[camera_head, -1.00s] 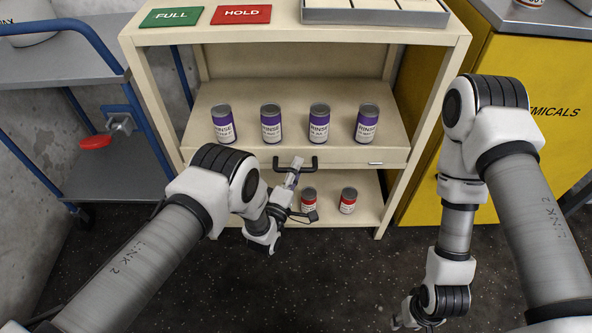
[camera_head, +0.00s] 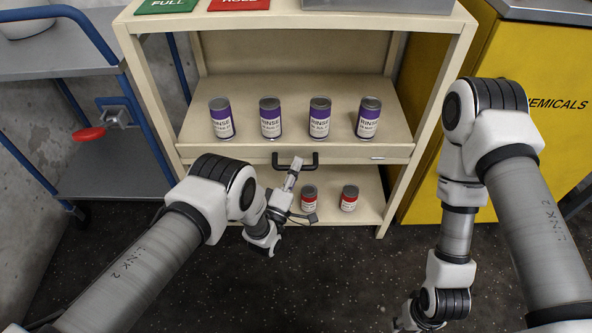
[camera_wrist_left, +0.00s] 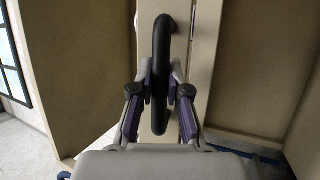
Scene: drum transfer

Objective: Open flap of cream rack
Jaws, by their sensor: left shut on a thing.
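The cream rack (camera_head: 128,57) stands straight ahead in the head view. Its front panel (camera_head: 230,153), which I take for the flap, runs under the middle shelf and looks upright. A black bar handle (camera_head: 309,163) sits on the panel. My left gripper (camera_head: 295,167) is at this handle. In the left wrist view the handle (camera_wrist_left: 162,50) passes between the fingers of the left gripper (camera_wrist_left: 160,92), which are shut on it. My right gripper (camera_head: 404,323) hangs low at the bottom edge, away from the rack; its fingers are too small and cut off to read.
Several purple RINSE cans (camera_head: 270,118) stand on the shelf behind the panel. Red-labelled cans (camera_head: 309,198) stand on the lower shelf. A blue-framed cart (camera_head: 55,70) is left, a yellow chemicals cabinet (camera_head: 500,120) right. The dark floor (camera_head: 330,265) in front is clear.

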